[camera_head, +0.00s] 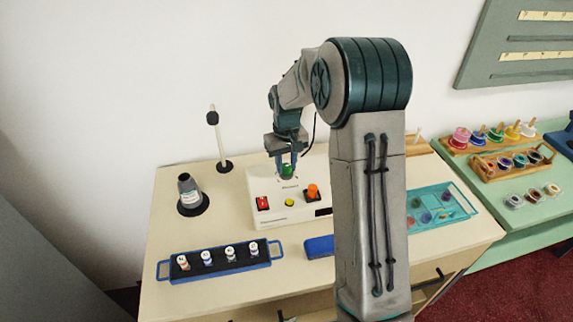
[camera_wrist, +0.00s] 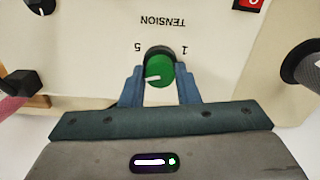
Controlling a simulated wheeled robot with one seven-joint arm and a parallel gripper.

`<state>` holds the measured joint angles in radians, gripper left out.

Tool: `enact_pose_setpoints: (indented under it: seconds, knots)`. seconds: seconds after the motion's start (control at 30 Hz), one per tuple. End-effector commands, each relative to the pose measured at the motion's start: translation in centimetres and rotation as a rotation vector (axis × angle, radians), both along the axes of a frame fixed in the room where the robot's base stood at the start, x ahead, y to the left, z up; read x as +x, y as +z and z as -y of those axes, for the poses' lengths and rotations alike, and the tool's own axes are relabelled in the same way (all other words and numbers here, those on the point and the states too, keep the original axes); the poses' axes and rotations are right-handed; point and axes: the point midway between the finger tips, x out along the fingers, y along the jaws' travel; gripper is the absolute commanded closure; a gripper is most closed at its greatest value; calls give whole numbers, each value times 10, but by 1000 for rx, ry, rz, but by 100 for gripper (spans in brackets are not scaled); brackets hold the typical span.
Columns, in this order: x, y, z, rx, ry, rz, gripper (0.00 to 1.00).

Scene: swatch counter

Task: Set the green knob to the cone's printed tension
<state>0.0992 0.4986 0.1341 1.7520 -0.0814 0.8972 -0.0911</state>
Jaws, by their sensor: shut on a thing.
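The green knob (camera_head: 287,169) is on the top of a cream machine box (camera_head: 262,185). In the wrist view the knob (camera_wrist: 160,69) sits between my fingers, its white pointer toward picture left. Upside-down lettering there reads TENSION, with 5 on the left and 1 on the right; in-between marks are not readable. My gripper (camera_head: 286,160) points down and is shut on the knob; the fingers also show in the wrist view (camera_wrist: 160,88). A grey cone (camera_head: 188,188) stands on a black base left of the box. Its print is too small to read.
A red switch (camera_head: 263,203), a yellow button (camera_head: 289,202) and an orange knob (camera_head: 312,190) are on the box front. A blue rack (camera_head: 223,267) with several small spools is in front. A thin post (camera_head: 219,140) stands behind. A teal tray (camera_head: 457,201) is right of my arm.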

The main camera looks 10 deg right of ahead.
Motion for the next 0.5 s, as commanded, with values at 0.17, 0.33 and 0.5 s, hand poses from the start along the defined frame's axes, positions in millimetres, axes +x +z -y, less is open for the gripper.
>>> enact_pose_setpoints:
  seconds: [0.17, 0.33, 0.5]
  knots:
    - [1, 1, 0, 0, 110, 4, 94]
    - [1, 1, 0, 0, 182, 4, 94]
    - [1, 1, 0, 0, 220, 4, 94]
